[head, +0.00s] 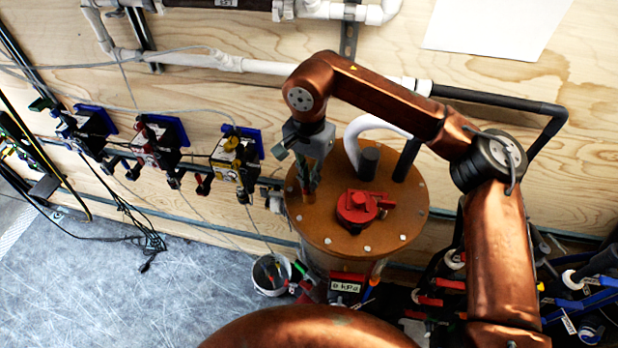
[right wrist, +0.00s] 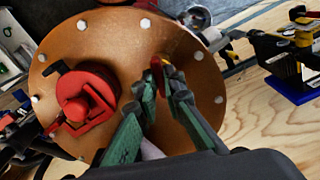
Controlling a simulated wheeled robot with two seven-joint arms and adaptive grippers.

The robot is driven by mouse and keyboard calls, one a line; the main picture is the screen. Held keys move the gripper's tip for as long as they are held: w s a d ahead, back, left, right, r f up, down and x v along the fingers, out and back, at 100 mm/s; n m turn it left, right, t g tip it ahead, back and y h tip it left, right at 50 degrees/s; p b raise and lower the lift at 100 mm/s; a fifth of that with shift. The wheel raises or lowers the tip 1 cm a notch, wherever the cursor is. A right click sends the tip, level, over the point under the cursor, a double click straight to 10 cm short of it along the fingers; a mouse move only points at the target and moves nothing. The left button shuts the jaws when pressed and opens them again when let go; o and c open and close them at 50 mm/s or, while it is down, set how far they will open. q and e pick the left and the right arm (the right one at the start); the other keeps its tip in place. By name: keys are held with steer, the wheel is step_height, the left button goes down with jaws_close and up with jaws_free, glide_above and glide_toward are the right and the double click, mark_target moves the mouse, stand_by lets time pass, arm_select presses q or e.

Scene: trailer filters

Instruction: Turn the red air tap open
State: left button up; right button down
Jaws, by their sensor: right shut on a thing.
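A round brown tank lid (head: 330,222) with bolts around its rim fills the middle of the head view. My right gripper (head: 308,188) points down over the lid's left part. In the right wrist view, my right gripper (right wrist: 162,82) has its green fingers closed on a small upright red handle (right wrist: 157,67), which looks like the red air tap. The fingers hide most of the handle in the head view. My left gripper is not in view.
A larger red fitting (head: 362,207) sits on the lid, right of my gripper. Black and white pipes (head: 372,130) rise behind it. Blue-backed valve units (head: 238,150) line the wooden wall at left. A white bucket (head: 271,274) stands below the lid at left.

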mark_target(308, 182)
steer(key=shift+r+n, duration=0.1)
steer(key=shift+n, duration=1.8)
steer(key=c, duration=2)
jaws_free()
steer(key=shift+c, duration=0.2)
step_height(308, 182, up, 12)
